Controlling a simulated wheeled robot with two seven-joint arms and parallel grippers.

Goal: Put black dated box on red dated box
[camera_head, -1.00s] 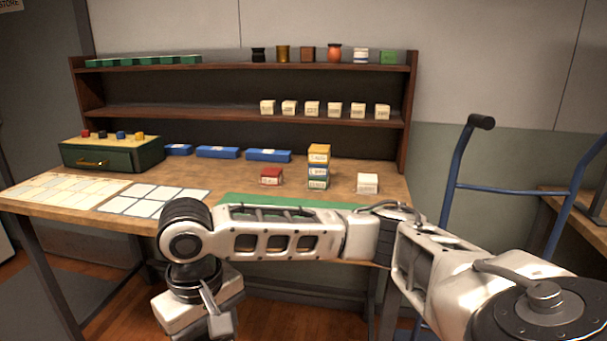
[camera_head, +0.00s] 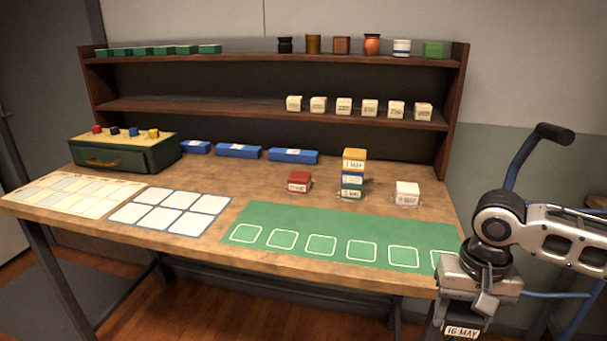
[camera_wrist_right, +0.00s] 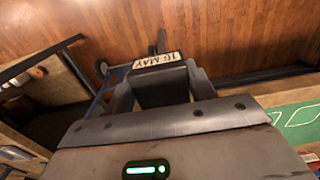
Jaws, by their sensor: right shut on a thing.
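My right gripper (camera_head: 463,318) is at the right end of the workbench, beyond the green mat and low beside the table edge. It is shut on the black dated box (camera_wrist_right: 162,88), whose white label reads "16 MAY". In the head view only the label (camera_head: 462,332) and a little of the box show at the bottom edge. The red dated box (camera_head: 299,186) sits on the wooden table, left of the stack, with a white label on its front. Nothing lies on its top. My left gripper is not in view.
A stack of yellow (camera_head: 354,157), blue and green dated boxes stands right of the red box. A white box (camera_head: 407,193) stands farther right. The green mat (camera_head: 300,222) with empty outlined squares lies in front. A blue hand truck (camera_head: 525,160) stands at the right.

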